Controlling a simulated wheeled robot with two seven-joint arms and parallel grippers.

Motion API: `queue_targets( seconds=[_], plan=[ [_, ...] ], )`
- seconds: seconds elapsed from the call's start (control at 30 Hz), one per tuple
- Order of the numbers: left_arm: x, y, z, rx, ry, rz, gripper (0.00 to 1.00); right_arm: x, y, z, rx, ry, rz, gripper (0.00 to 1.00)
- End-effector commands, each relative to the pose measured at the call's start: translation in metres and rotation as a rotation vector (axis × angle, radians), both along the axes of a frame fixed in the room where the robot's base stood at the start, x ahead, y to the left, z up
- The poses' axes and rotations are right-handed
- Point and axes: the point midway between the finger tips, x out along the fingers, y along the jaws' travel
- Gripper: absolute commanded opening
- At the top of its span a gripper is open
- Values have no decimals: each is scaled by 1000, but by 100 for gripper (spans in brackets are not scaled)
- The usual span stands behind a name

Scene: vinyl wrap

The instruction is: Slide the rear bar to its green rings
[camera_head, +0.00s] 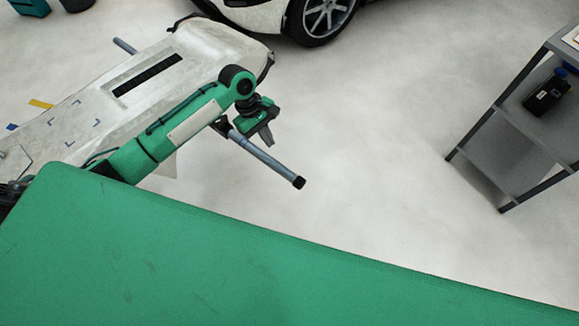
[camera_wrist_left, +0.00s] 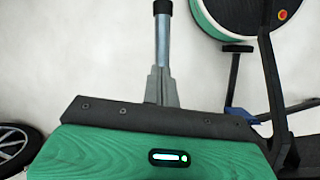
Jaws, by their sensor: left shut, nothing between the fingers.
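A grey-blue bar (camera_head: 264,157) with a black end cap sticks out past the right side of a long white panel on a stand (camera_head: 205,58). Another grey-blue bar end (camera_head: 124,46) shows at the panel's far left edge. I cannot tell which is the rear bar. My left gripper (camera_head: 267,138) is at the near bar, its fingers shut and empty. In the left wrist view the shut fingers (camera_wrist_left: 160,88) point along the bar (camera_wrist_left: 162,42), which extends beyond them. Whether they touch it is unclear. No green rings are visible. My right gripper is out of view.
A white car with a dark wheel (camera_head: 322,17) stands at the back. A grey shelf cart (camera_head: 510,140) holding a black bottle (camera_head: 545,95) is at the right. The white floor (camera_head: 390,130) between them is clear. A green and black round object (camera_wrist_left: 232,14) shows in the wrist view.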

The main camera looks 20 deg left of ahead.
Motion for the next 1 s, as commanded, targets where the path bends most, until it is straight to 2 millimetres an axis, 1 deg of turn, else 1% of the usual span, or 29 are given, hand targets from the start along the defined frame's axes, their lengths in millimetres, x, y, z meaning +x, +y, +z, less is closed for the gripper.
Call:
queue_targets(
  seconds=[0.03, 0.13, 0.23, 0.33, 0.47, 0.8, 0.9, 1.0],
  plan=[
    [1, -2, 0, 7, 37, 48, 0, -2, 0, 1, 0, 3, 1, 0],
    [1, -2, 0, 24, 91, 123, 0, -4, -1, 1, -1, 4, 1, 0],
    [0, -2, -2, 34, 115, 155, 0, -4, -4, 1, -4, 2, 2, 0],
    [-1, -5, -10, 36, 121, 161, 0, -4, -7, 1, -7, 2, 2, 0],
    [-5, -12, -29, 35, 121, 158, 0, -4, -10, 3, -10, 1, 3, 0],
    [-15, -37, -95, 35, 119, 158, 0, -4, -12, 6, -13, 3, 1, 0],
    [-21, -53, -92, 33, 116, 154, 0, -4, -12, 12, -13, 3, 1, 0],
    [-25, -64, -93, 34, 115, 155, 0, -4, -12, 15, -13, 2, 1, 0]
  ],
)
